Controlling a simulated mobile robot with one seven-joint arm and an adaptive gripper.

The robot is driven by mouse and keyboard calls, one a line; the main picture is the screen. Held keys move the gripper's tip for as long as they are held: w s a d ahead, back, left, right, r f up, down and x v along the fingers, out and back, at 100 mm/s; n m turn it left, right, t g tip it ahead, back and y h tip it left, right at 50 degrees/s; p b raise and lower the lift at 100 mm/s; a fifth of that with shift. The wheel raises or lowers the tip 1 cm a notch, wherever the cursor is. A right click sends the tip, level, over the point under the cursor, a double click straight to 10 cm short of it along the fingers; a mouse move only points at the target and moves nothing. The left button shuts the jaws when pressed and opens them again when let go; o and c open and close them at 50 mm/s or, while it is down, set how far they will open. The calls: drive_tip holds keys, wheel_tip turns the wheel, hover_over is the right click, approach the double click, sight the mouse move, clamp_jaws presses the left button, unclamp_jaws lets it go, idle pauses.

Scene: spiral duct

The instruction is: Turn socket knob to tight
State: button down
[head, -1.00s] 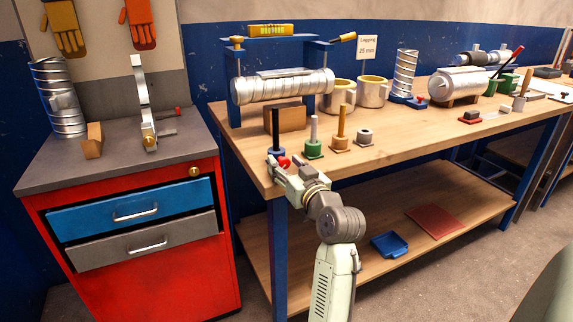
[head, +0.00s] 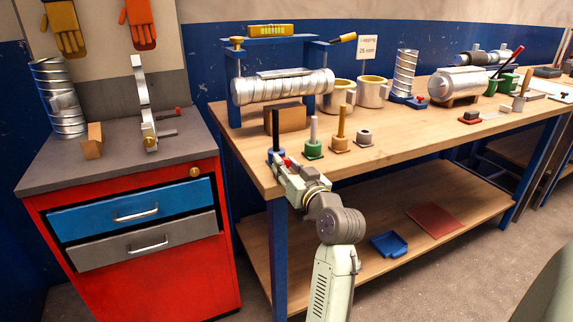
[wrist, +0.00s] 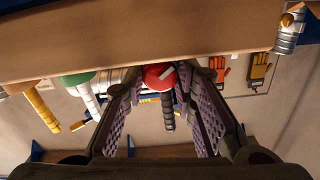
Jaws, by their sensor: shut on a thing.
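The red knob (wrist: 156,78) with a pale pointer line sits between my fingertips in the wrist view. The line is slanted. In the head view a bit of the red knob (head: 287,161) shows at the front of the blue socket (head: 275,155), which holds an upright black rod (head: 276,130). My gripper (wrist: 159,84) is shut on the knob, one finger on each side. In the head view my gripper (head: 284,167) is at the bench's front left corner and hides part of the socket. No tight mark is readable.
A green socket (head: 313,150) with a grey rod and a tan socket (head: 340,143) with a wooden rod stand to the right. A brown block (head: 285,119) stands behind. The bench edge (wrist: 90,73) runs close to my fingers in the wrist view.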

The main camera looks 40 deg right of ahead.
drive_tip(key=m+p, duration=0.1)
drive_tip(key=m, duration=0.1)
drive_tip(key=shift+a+r+m, duration=0.1)
drive_tip(key=shift+r+m, duration=0.05)
drive_tip(key=shift+m, duration=0.15)
drive_tip(key=shift+m+p, duration=0.3)
drive_tip(key=shift+m, duration=0.3)
drive_tip(key=c, duration=1.3)
unclamp_jaws()
drive_tip(key=v, duration=1.2)
